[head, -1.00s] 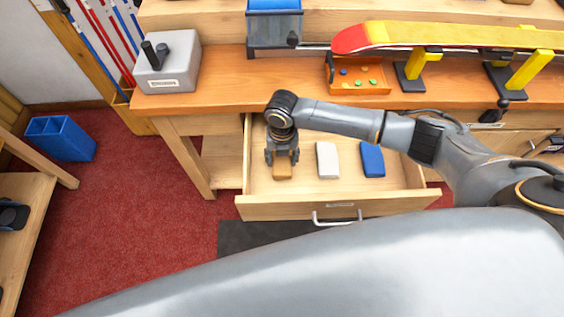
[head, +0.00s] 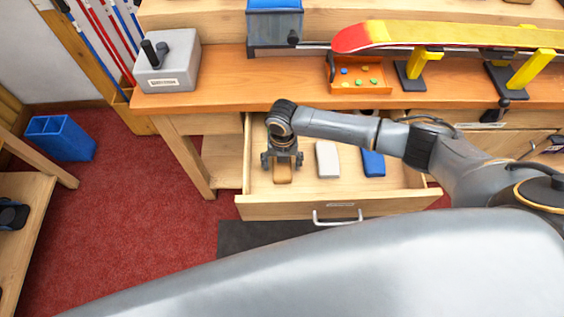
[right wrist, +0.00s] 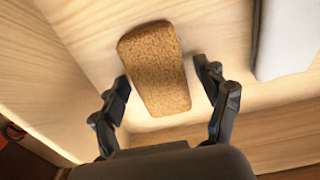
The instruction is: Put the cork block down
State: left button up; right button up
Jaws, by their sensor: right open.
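The cork block (head: 283,174) lies in the open drawer (head: 300,205), near its left side. In the right wrist view the cork block (right wrist: 156,70) is brown and speckled, and it rests on the pale wood drawer floor. My right gripper (head: 282,164) is over the block, its fingers spread. In the right wrist view the open fingers of my right gripper (right wrist: 162,78) stand on either side of the block's near part, with gaps visible on both sides. My left gripper is not in view.
A white block (head: 327,160) and a blue block (head: 373,163) lie to the right in the same drawer. The white block also shows in the right wrist view (right wrist: 286,35). Above the drawer is the bench top (head: 230,90), with an orange tray (head: 360,88) on it.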

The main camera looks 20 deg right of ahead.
notch_tip(320, 180, up, 12)
jog(key=shift+r+p, duration=0.15)
jog(key=shift+p, duration=0.15)
jog(key=shift+w, duration=0.1)
dwell(0.5)
